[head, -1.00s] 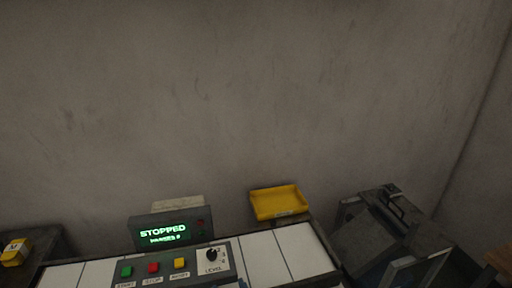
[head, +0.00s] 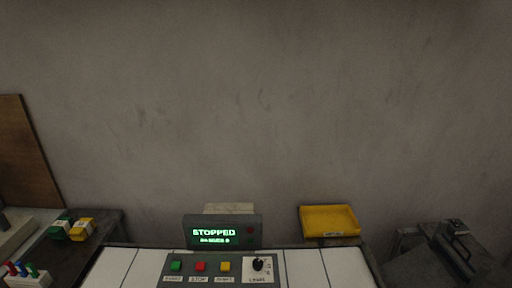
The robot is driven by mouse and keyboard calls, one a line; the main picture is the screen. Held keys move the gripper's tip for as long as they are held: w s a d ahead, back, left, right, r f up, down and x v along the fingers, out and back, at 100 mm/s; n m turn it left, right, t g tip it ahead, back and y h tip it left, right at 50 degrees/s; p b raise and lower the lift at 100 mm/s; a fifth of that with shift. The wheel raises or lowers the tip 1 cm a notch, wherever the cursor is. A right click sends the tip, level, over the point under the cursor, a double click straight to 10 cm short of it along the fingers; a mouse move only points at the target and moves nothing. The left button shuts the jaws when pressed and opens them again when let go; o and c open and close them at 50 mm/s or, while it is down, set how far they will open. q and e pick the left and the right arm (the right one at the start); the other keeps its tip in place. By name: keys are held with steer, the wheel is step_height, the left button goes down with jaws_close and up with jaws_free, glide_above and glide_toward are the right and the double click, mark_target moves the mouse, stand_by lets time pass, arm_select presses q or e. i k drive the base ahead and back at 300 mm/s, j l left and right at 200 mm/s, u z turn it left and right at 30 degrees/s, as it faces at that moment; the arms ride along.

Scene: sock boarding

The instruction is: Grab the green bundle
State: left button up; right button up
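A green bundle (head: 61,228) lies on the dark side table at the lower left of the head view. It sits just left of a yellow bundle (head: 82,229), close beside it. Both look like small blocks with a pale label or band, too small to read. Neither of my grippers shows in the head view.
A control panel (head: 217,267) with coloured buttons, a knob and a screen reading STOPPED stands on a white-topped bench (head: 305,268). A yellow tray (head: 329,221) sits at the bench's back right. A pale block with coloured pegs (head: 27,272) is at the lower left.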

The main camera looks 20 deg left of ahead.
mark_target(59, 230)
steer(key=u, duration=2.1)
steer(key=i+j, duration=0.1)
steer(key=j, duration=0.25)
steer(key=i+j, duration=0.1)
steer(key=j, duration=0.25)
steer(key=i+j+u, duration=0.1)
steer(key=j, duration=0.25)
